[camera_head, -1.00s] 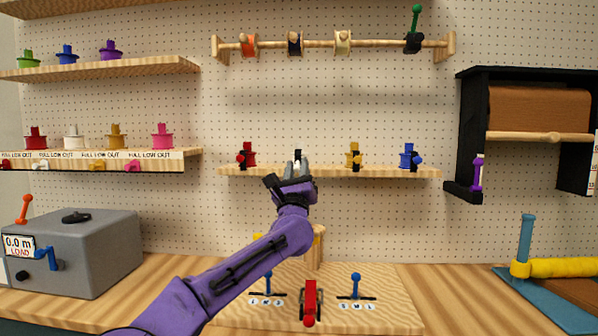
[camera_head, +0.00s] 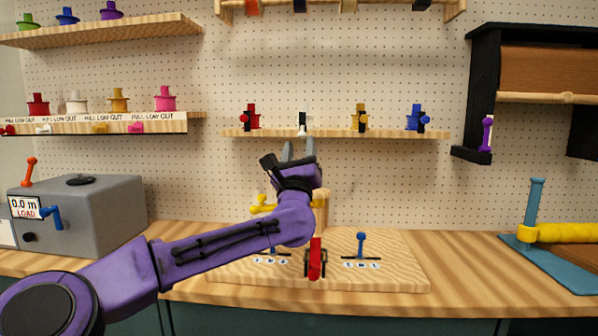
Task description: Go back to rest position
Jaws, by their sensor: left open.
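My left gripper (camera_head: 299,152) is open and empty, its two grey fingers pointing up just below the middle wall shelf (camera_head: 335,134). A small white item (camera_head: 303,123) on that shelf stands just above the fingertips, apart from them as far as I can tell. My purple left arm comes in from the lower left and crosses in front of the workbench. My right gripper is not in view.
The shelf also holds red (camera_head: 251,117), yellow (camera_head: 360,117) and blue (camera_head: 417,118) items. A grey box (camera_head: 85,215) stands at the left. A wooden board with a red lever (camera_head: 316,258) and blue levers (camera_head: 361,243) lies below my arm. A blue-yellow tool stand (camera_head: 534,210) is at the right.

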